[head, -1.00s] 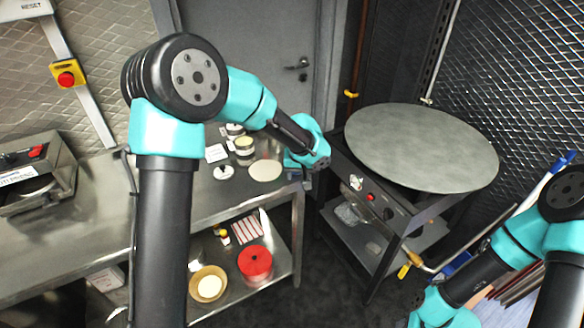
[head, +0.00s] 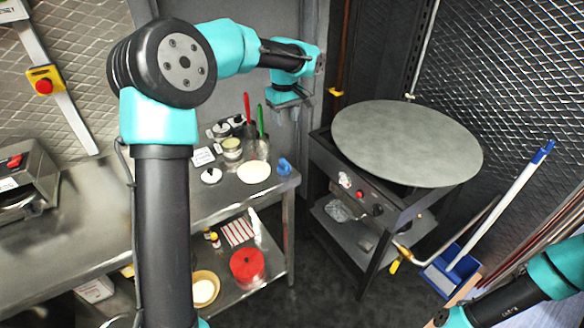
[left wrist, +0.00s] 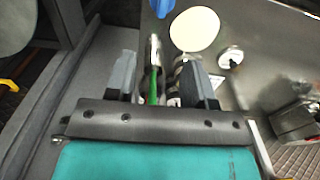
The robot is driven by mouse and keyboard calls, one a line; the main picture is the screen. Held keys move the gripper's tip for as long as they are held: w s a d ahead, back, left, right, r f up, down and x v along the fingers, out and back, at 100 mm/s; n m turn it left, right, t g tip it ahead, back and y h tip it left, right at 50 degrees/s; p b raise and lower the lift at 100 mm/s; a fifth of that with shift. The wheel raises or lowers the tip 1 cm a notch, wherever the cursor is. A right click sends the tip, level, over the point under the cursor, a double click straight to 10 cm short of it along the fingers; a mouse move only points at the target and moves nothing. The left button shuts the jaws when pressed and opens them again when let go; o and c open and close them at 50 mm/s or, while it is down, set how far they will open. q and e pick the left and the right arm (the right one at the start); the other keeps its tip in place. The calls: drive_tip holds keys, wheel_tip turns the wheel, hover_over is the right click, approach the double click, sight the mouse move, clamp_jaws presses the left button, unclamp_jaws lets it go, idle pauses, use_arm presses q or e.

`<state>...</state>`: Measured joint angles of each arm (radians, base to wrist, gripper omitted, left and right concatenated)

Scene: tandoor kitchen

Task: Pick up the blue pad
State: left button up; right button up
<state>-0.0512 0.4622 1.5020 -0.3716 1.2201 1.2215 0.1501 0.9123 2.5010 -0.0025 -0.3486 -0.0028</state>
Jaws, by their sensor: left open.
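The blue pad (head: 284,167) is a small, lumpy-looking blue thing at the right end of the steel table. In the left wrist view the pad (left wrist: 163,7) shows at the top edge, partly cut off. My left gripper (head: 288,108) is open and empty, held above and behind the pad, near the grey door. In the left wrist view its two fingers (left wrist: 155,66) stand apart, with the utensil handles seen beyond them. My right arm comes in at the lower right; its gripper fingers do not show.
A pot with red and green-handled utensils (head: 260,146), jars (head: 232,150) and a pale flat disc (head: 253,172) stand close to the pad. A large round griddle (head: 406,142) is to the right, across a gap.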

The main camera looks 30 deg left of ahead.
use_arm(q)
approach(284, 161)
drive_tip(key=f, duration=0.5)
drive_tip(key=shift+w+d, duration=0.2)
idle(0.4)
drive_tip(key=shift+s+a+f, duration=0.1)
drive_tip(key=shift+f, duration=1.25)
drive_tip(key=shift+s+a+f, duration=0.1)
drive_tip(key=shift+f, duration=1.2)
clamp_jaws()
drive_tip(key=shift+r, duration=0.2)
